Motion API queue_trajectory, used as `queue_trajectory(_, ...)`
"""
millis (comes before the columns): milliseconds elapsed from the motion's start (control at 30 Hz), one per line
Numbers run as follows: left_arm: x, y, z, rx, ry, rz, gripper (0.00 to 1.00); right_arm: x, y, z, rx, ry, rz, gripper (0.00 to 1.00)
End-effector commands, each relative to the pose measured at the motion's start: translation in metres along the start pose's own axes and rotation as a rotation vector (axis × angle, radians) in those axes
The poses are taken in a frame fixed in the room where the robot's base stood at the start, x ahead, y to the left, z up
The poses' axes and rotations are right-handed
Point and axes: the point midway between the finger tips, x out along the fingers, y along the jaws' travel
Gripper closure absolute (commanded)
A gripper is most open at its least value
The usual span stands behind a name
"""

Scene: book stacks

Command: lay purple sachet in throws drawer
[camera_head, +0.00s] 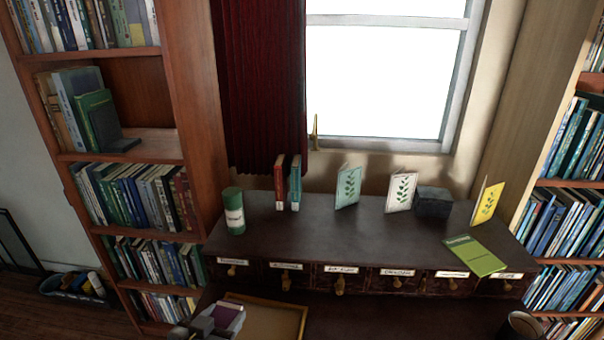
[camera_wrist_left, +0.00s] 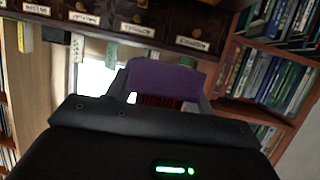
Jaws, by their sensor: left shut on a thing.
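The purple sachet (camera_wrist_left: 165,78) is held between the fingers of my left gripper (camera_wrist_left: 162,92) in the left wrist view. In the head view the sachet (camera_head: 224,315) shows small at the bottom edge, in my left gripper (camera_head: 214,324). A shallow wooden open-topped compartment (camera_head: 301,318), which looks like a pulled-out drawer, lies just right of the gripper and is cut off by the frame. The part of it in view looks empty. The row of labelled drawer fronts (camera_head: 343,278) above it has labels too small to read surely. My right gripper is not in view.
On the dark cabinet top (camera_head: 320,235) stand a green canister (camera_head: 233,211), two upright books (camera_head: 287,183), several cards, a dark box (camera_head: 433,201) and a flat green booklet (camera_head: 474,255). Bookshelves flank both sides. A dark round object (camera_head: 524,326) is at the bottom right.

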Motion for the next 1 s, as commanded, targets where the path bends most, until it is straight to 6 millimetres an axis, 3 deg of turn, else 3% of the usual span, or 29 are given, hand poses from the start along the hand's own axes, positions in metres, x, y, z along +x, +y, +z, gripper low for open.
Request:
queue_trajectory(33,0.008,-0.003,-0.024,0.003,0.013,0.003,0.7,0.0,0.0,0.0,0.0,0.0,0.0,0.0)
queue_trajectory(200,0.022,-0.016,-0.089,-0.002,0.004,-0.019,0.7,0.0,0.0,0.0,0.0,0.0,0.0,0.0)
queue_trajectory(400,0.022,-0.04,-0.151,-0.025,-0.005,-0.107,0.7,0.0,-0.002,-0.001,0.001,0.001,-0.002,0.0)
queue_trajectory(500,0.019,-0.049,-0.171,-0.039,-0.005,-0.148,0.7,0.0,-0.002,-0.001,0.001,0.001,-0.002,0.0)
queue_trajectory(700,0.014,-0.058,-0.188,-0.053,-0.005,-0.19,0.7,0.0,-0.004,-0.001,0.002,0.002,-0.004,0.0)
queue_trajectory(1000,0.014,-0.058,-0.188,-0.057,-0.006,-0.191,0.7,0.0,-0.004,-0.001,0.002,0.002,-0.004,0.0)
